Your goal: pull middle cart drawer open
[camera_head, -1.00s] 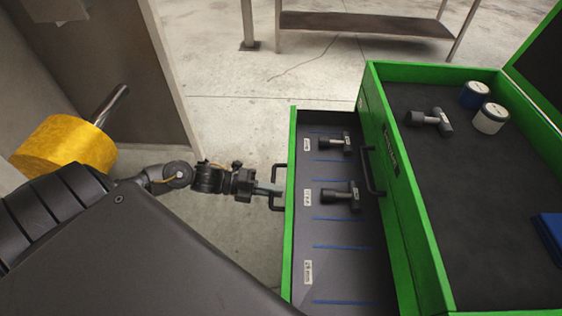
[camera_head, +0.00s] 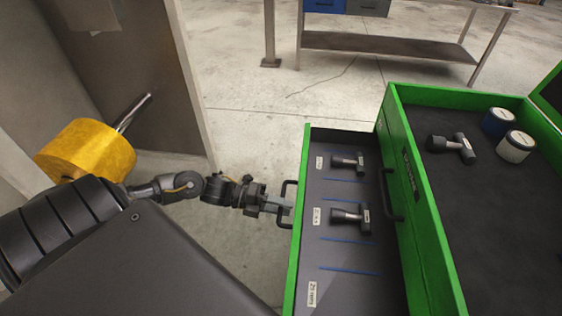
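The green cart (camera_head: 422,215) stands at the right, with a dark top tray. One green-fronted drawer (camera_head: 299,235) sticks out well to the left of the cart body. Two dark hammer-like tools (camera_head: 349,216) lie inside it beside white labels and blue lines. The drawer's black bar handle (camera_head: 287,204) is on its left front. My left gripper (camera_head: 280,206) comes in from the left and its fingers are at this handle. Whether they are closed around the bar is too small to tell. Another black handle (camera_head: 391,195) is on the cart's side above the drawer. My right gripper is not in view.
A yellow cylinder (camera_head: 88,150) is at the left. A metal bench (camera_head: 388,45) stands at the back. Bare concrete floor lies left of the drawer.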

